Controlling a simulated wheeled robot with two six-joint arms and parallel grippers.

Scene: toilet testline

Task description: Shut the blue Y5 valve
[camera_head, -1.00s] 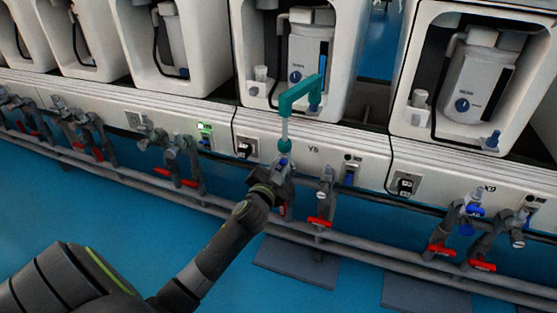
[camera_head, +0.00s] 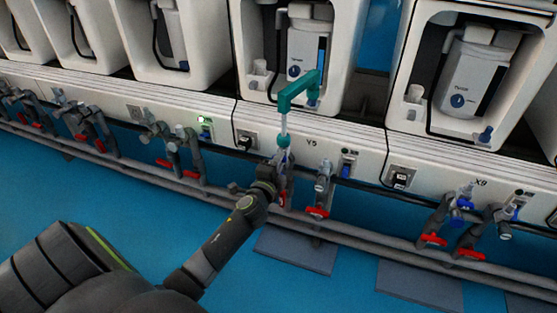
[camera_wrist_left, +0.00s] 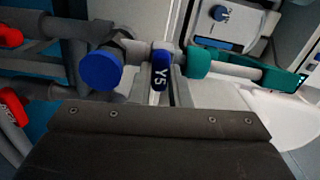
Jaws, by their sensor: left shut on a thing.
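The blue Y5 valve handle (camera_wrist_left: 161,72), marked "Y5", shows upright in the left wrist view, just beyond the dark edge of my gripper body. A round blue knob (camera_wrist_left: 100,70) is left of it on the same grey fitting. My left gripper (camera_head: 279,172) is at this valve in the head view, just below the teal pipe joint, and is shut on the Y5 handle (camera_head: 283,162). The fingers and most of the handle are hard to make out there. My right gripper is in neither view.
A teal elbow pipe (camera_head: 300,88) rises above the valve. A neighbouring tap with a red handle (camera_head: 317,212) is close on the right. Grey pipes (camera_head: 345,234) run along the front of the white panel (camera_head: 365,150). The blue floor in front is mostly free.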

